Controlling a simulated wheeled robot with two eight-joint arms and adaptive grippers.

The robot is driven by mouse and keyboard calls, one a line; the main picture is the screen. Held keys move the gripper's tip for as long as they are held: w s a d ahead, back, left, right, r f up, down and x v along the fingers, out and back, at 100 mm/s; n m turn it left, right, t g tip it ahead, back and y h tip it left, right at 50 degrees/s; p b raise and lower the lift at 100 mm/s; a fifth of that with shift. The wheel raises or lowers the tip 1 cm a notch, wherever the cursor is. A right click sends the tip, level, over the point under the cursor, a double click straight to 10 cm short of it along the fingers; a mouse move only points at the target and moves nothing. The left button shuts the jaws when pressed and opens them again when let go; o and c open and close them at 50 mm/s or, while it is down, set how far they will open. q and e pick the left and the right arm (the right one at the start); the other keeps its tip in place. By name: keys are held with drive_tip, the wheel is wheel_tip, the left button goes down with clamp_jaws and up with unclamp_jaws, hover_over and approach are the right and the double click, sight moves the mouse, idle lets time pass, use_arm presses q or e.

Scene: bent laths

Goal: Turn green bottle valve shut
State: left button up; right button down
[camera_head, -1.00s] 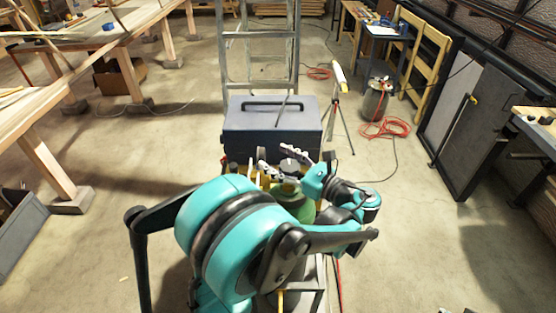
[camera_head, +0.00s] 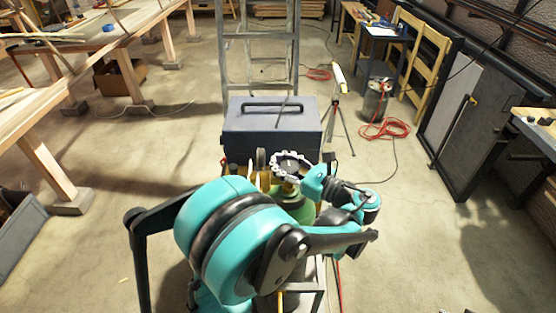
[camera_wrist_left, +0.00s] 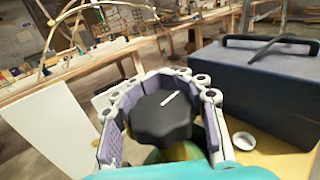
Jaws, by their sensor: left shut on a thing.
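The green bottle (camera_head: 297,208) stands in front of the grey toolbox, partly hidden behind my left arm. Its valve is a black lobed knob (camera_wrist_left: 163,118) with a white mark on top, and it fills the middle of the left wrist view. My left gripper (camera_head: 290,165) is closed around this knob from both sides; its purple-padded fingers (camera_wrist_left: 155,95) wrap around the knob's edge in the left wrist view. A little green of the bottle shows below the knob there. My right gripper is not in view.
A dark grey toolbox (camera_head: 272,130) with a handle stands just behind the bottle, close to the gripper. A stepladder (camera_head: 258,50) stands behind it. Open floor (camera_head: 410,240) lies at right.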

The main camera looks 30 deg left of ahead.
use_arm(q)
drive_tip(key=shift+t, duration=0.4)
drive_tip(key=shift+w+d+m+t+h+p, duration=0.35)
drive_tip(key=shift+w+d+m+t+h, duration=0.15)
drive_tip(key=shift+m+t+h, duration=1.85)
drive_tip(key=shift+w+d+m+t+h+p, duration=0.4)
drive_tip(key=shift+w+m+t+h, duration=0.15)
drive_tip(key=shift+m+t+h, duration=1.7)
drive_tip(key=shift+w+d+m+t+h+p, duration=0.5)
drive_tip(key=shift+m+t+h, duration=1.45)
drive_tip(key=shift+t, duration=0.75)
drive_tip(key=shift+w+m, duration=0.1)
drive_tip(key=shift+m, duration=0.15)
drive_tip(key=o, duration=1.3)
drive_tip(key=shift+r, duration=5)
